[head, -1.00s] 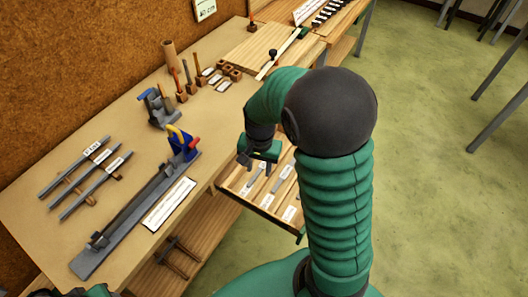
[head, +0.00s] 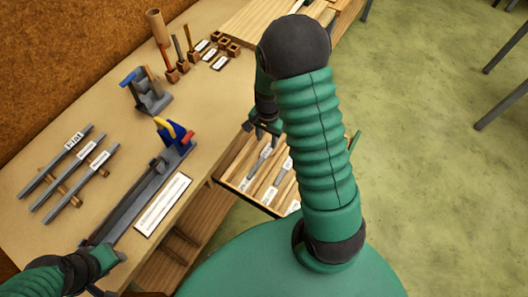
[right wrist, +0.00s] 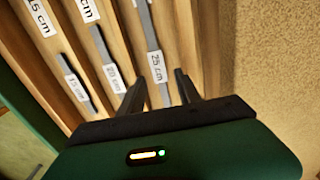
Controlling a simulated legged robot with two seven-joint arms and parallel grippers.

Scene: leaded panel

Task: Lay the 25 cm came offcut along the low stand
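The 25 cm came offcut is a thin grey strip (right wrist: 145,24) with a "25 cm" label, lying in a slot of the open drawer (head: 228,182). My right gripper (right wrist: 159,78) is open above the drawer; its fingers appear either side of the strip's line, holding nothing. In the head view the right gripper (head: 263,128) is small beside the drawer. I cannot tell for sure which thing is the low stand; low wooden bearers (head: 46,172) carry labelled grey strips on the bench. My left gripper (head: 112,262) is by the near end of a long grey rail; its fingers are unclear.
The long grey rail (head: 130,198) has a blue, yellow and red clamp (head: 176,134) at its far end. A white card (head: 162,205) lies beside it. Shorter offcuts (right wrist: 75,76) lie in neighbouring slots. Tools in wooden blocks (head: 182,68) stand farther back.

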